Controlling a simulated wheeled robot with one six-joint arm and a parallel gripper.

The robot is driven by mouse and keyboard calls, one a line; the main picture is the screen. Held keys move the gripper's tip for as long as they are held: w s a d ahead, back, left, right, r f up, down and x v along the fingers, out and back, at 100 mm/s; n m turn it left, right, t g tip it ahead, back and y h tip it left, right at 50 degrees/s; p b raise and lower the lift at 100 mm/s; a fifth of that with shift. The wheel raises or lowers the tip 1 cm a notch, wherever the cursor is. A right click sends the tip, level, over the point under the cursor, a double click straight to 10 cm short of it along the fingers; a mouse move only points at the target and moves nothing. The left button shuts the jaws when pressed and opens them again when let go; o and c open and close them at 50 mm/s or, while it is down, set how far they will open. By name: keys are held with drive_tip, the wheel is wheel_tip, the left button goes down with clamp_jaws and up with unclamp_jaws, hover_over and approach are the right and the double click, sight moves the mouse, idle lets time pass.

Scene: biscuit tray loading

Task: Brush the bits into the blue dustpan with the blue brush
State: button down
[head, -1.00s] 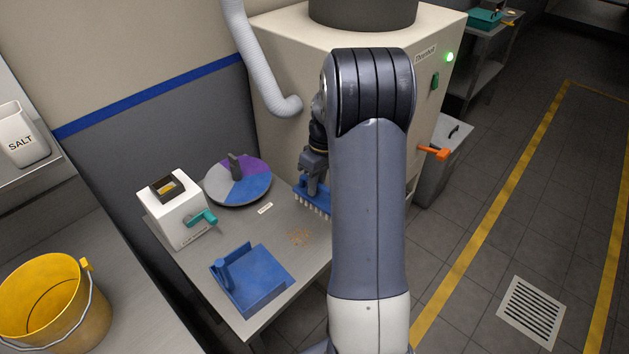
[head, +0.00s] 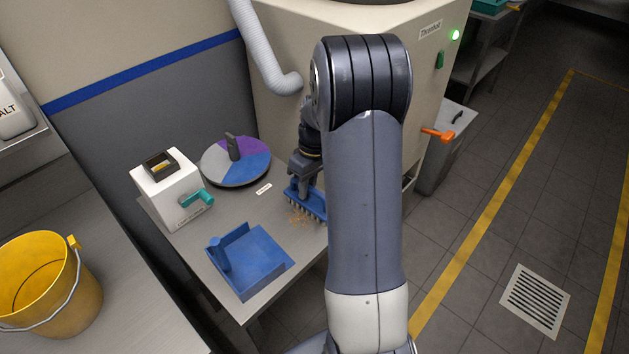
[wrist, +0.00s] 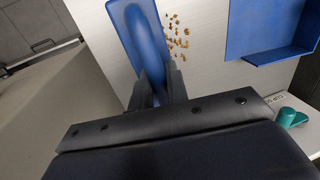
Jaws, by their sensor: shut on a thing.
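My gripper (head: 303,176) is shut on the blue brush (head: 312,203), bristles down at the table top. The brush also shows in the wrist view (wrist: 138,32), held between the fingers (wrist: 158,88). The brown bits (head: 299,217) lie in a loose patch on the table, beside the brush on its dustpan side; the wrist view shows these crumbs (wrist: 178,36) right next to the brush. The blue dustpan (head: 252,262) lies flat on the table to the left and nearer, apart from the bits. Part of the brush is hidden behind my arm in the head view.
A white machine with a teal handle (head: 171,190) and a round purple, blue and grey dial (head: 236,165) stand on the table (head: 248,204) behind the dustpan. A yellow bucket (head: 85,300) stands at left. The table between bits and dustpan is clear.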

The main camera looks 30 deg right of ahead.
drive_tip(key=s+a, duration=0.2)
drive_tip(key=a, duration=0.3)
drive_tip(key=s+a, duration=0.2)
drive_tip(key=a, duration=0.4)
drive_tip(key=s+a+b, duration=0.1)
drive_tip(key=s+a, duration=0.1)
drive_tip(key=a, duration=0.4)
drive_tip(key=shift+s+a+r, duration=0.1)
drive_tip(key=shift+r, duration=0.1)
drive_tip(key=shift+r+p, duration=2.2)
drive_tip(key=shift+r, duration=0.65)
drive_tip(key=shift+s, duration=0.1)
